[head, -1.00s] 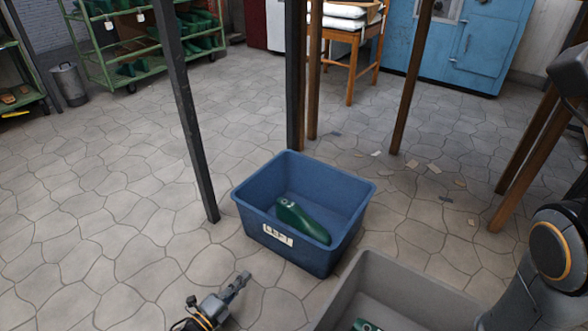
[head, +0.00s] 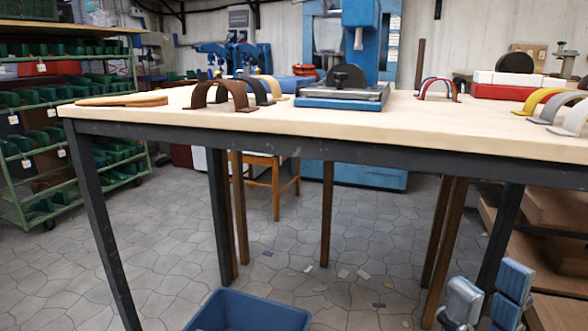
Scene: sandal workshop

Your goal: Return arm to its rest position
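My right gripper (head: 488,292) is at the lower right of the head view, in front of the table's right leg. Its two fingers stand apart with a gap between them, and nothing shows between them. My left gripper is out of view.
A table with a pale top (head: 330,122) and dark metal legs spans the view. On it are strap arches (head: 222,93), a tan sole (head: 122,100) and a blue-based press (head: 342,95). A green rack (head: 70,150) stands left.

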